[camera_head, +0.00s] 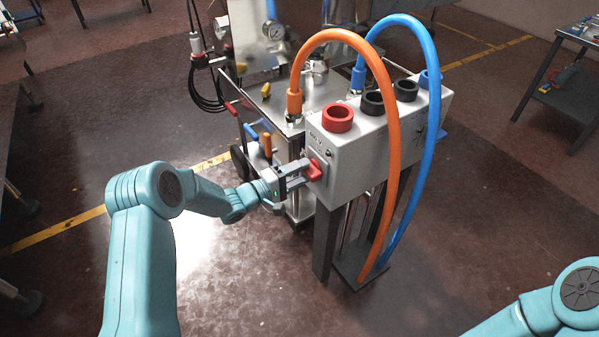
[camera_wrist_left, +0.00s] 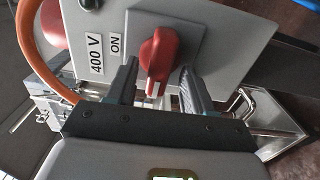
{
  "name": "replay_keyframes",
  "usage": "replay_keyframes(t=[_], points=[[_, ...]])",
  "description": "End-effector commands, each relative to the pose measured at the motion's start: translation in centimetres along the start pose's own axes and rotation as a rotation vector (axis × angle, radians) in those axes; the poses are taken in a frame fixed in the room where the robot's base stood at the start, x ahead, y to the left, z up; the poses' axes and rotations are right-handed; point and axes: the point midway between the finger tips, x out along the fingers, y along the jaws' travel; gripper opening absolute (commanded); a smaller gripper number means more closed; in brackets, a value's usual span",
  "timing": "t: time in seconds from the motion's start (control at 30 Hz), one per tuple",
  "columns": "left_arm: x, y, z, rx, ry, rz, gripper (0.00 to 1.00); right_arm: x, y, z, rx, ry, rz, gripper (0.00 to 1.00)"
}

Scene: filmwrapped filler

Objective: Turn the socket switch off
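The socket switch is a red rotary knob (camera_head: 315,170) on the end face of a grey socket box (camera_head: 352,160). In the left wrist view the knob (camera_wrist_left: 160,58) sits on a grey plate beside an "ON" label (camera_wrist_left: 115,45) and a "400 V" label (camera_wrist_left: 96,53). A white mark shows on the knob's lower end there, not toward the "ON" label. My left gripper (camera_head: 306,172) is at the knob. In the wrist view its fingers (camera_wrist_left: 158,88) are apart, one on each side of the knob, with visible gaps. My right gripper is out of view; only its arm shows.
An orange hose (camera_head: 393,150) and a blue hose (camera_head: 432,150) arch over the box. Red (camera_head: 338,118) and black (camera_head: 372,103) round sockets sit on top. A metal cart (camera_head: 275,100) stands behind the box. The floor in front is clear.

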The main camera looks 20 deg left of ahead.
Motion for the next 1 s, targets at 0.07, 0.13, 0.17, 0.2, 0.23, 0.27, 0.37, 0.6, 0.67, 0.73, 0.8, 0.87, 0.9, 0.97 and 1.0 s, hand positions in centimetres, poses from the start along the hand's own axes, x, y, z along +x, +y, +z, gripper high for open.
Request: replay_keyframes(t=[0.07, 0.13, 0.17, 0.2, 0.23, 0.27, 0.37, 0.6, 0.67, 0.73, 0.8, 0.87, 0.9, 0.97, 1.0], points=[[0.0, 0.1, 0.0, 0.002, 0.001, 0.001, 0.51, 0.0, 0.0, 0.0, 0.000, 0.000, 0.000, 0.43], [0.0, 0.1, -0.1, 0.002, 0.001, 0.001, 0.51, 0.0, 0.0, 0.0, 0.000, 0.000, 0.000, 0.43], [0.0, 0.1, -0.1, 0.003, 0.001, 0.001, 0.51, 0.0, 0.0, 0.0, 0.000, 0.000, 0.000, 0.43], [0.0, 0.1, -0.1, 0.003, 0.001, 0.001, 0.51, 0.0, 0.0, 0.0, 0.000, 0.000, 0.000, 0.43], [0.0, 0.1, -0.1, 0.003, 0.002, 0.001, 0.51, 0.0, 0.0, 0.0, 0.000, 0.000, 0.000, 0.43], [-0.1, 0.1, -0.1, 0.003, 0.002, 0.001, 0.51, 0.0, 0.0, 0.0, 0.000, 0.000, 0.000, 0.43], [-0.9, 0.1, -0.2, 0.003, 0.003, 0.000, 0.51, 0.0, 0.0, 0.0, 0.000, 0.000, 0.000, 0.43], [-6.3, 0.1, -0.2, 0.002, 0.007, 0.000, 0.51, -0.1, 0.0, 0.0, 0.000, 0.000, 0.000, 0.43], [-8.0, 0.1, -0.2, 0.001, 0.007, -0.001, 0.51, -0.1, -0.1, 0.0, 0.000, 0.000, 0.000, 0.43], [-9.8, 0.1, -0.2, 0.002, 0.007, -0.001, 0.51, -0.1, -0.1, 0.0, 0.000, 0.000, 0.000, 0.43], [-11.5, 0.1, -0.1, 0.002, 0.006, 0.001, 0.51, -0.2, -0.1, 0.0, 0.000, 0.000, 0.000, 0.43], [-12.8, 0.1, -0.1, 0.002, 0.005, 0.000, 0.51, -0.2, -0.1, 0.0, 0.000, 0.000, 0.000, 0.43], [-13.6, 0.1, -0.2, 0.002, 0.006, 0.000, 0.51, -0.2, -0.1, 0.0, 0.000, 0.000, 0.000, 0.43], [-14.6, 0.1, -0.1, 0.002, 0.005, 0.001, 0.51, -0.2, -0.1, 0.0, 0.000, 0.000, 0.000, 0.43], [-15.1, 0.1, -0.1, 0.002, 0.004, 0.000, 0.51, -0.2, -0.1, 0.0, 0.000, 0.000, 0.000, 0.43]])
